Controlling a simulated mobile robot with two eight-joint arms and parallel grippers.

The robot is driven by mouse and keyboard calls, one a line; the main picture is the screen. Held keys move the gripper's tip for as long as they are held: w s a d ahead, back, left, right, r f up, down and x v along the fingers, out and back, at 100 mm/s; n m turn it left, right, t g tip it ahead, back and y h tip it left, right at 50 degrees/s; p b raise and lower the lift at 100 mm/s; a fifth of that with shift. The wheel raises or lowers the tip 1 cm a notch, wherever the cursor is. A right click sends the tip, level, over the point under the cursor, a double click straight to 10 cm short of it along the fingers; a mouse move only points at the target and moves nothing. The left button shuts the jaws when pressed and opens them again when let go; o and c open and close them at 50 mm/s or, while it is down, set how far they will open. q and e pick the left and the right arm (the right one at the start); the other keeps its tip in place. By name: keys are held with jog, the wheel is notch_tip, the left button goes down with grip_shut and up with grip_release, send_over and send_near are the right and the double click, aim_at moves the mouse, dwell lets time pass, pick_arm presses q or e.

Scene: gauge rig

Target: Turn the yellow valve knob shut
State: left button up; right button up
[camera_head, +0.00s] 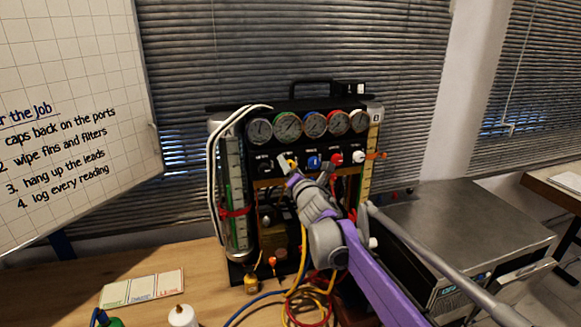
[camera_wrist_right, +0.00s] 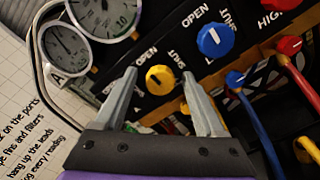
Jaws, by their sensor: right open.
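The yellow valve knob (camera_head: 291,163) sits on the black panel of the gauge rig, below the row of round gauges. In the right wrist view the yellow knob (camera_wrist_right: 160,80) lies between the labels OPEN and SHUT. Which label it points to is hard to tell. My right gripper (camera_head: 304,168) is in front of the panel at the knob. In the wrist view its open fingers (camera_wrist_right: 159,73) appear on either side of the knob, with visible gaps; how far they stand from the panel is unclear. My left gripper is not in view.
A blue knob (camera_wrist_right: 215,40) is close to the right finger. A red knob (camera_head: 336,159) and a white knob (camera_head: 358,157) follow along the row. Coloured hoses (camera_head: 300,300) hang below and spread over the wooden bench (camera_head: 205,270). A grey metal box (camera_head: 470,225) stands at right.

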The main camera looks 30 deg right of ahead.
jog(key=shift+w, duration=0.25)
jog(key=shift+c, duration=0.4)
jog(key=shift+s, duration=0.1)
grip_shut()
